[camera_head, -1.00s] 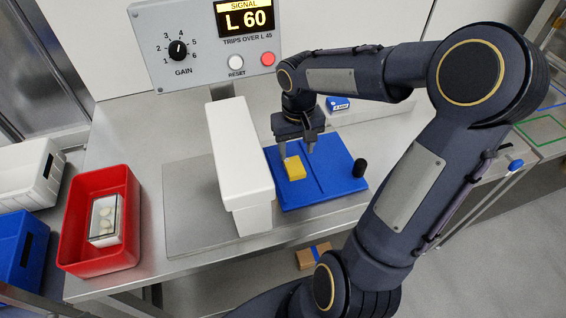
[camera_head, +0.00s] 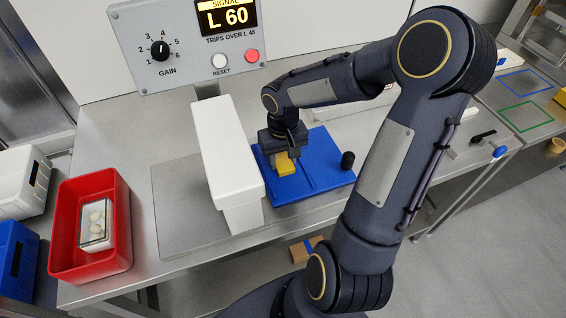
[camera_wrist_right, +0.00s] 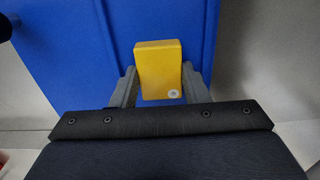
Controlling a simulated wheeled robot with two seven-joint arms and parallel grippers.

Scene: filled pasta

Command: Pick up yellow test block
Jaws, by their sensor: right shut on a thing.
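The yellow test block (camera_head: 286,166) is at the left part of the blue tray (camera_head: 322,180), just right of the white arch-shaped housing. My right gripper (camera_head: 284,158) is over the block with its fingers down around it. In the right wrist view the yellow block (camera_wrist_right: 159,70) stands between the two grey fingers (camera_wrist_right: 160,88), with a small pale round spot at its lower right corner. The gripper is shut on it. Whether the block touches the tray cannot be told. My left gripper is not in view.
The white housing (camera_head: 222,150) stands close left of the tray. A black knob (camera_head: 347,160) stands at the tray's right. A red bin (camera_head: 65,225) holding a clear-lidded box (camera_head: 97,222) is at the left. A control panel (camera_head: 180,45) reading L 60 is behind.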

